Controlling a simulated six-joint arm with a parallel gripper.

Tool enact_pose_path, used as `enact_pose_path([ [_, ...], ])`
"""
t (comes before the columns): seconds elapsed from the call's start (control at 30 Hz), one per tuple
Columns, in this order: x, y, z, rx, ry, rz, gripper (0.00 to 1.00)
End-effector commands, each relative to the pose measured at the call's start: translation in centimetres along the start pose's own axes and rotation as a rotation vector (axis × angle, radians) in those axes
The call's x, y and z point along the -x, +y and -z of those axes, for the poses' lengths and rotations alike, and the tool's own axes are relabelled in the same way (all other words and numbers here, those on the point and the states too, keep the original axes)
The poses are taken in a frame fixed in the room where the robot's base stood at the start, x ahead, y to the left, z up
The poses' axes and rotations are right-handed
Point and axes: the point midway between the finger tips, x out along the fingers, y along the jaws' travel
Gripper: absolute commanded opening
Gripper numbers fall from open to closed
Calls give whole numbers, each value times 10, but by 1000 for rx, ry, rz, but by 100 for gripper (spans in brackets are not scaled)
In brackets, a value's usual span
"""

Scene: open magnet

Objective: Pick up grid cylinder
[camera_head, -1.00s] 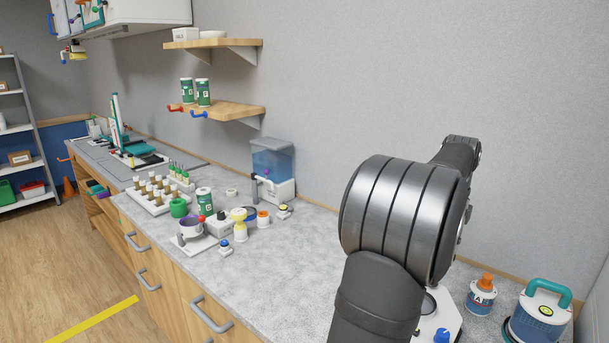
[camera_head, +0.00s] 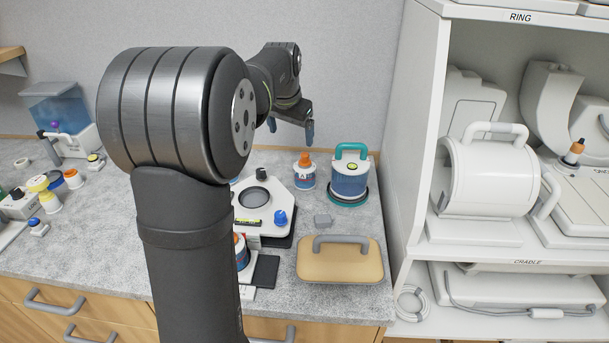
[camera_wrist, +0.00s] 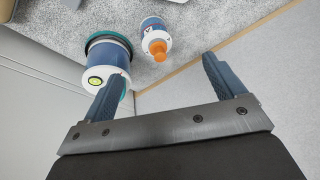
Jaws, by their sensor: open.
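No label in view reads "grid cylinder", so I cannot tell which item it is. A blue and white cylinder (camera_head: 349,178) with a teal handle stands on the counter's back right; it also shows in the wrist view (camera_wrist: 108,55). Beside it on the left stands a small bottle (camera_head: 305,177) with an orange cap and a letter A, also in the wrist view (camera_wrist: 155,40). My gripper (camera_head: 309,130) is empty above and behind the bottle. In the wrist view its open fingers (camera_wrist: 163,75) are spread, the left one overlapping the blue cylinder's outline.
A white hexagonal device (camera_head: 278,195) stands left of the bottle. A tan board (camera_head: 340,265) with a grey handle lies at the front. A white shelf unit (camera_head: 424,130) on the right holds a large white cylinder (camera_head: 490,178). The wall is close behind.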

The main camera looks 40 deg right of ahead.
Motion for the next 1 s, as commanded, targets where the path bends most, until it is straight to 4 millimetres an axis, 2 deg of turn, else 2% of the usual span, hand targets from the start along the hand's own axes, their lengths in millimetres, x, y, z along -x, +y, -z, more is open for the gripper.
enact_pose_path([
  [0.2,-2,14,12,243,66,4,88],
  [0.37,-8,17,15,298,79,1,88],
  [0.47,-25,17,16,300,75,1,88],
  [0.8,-98,16,21,298,75,1,88],
  [1.0,-121,16,23,298,78,1,88],
])
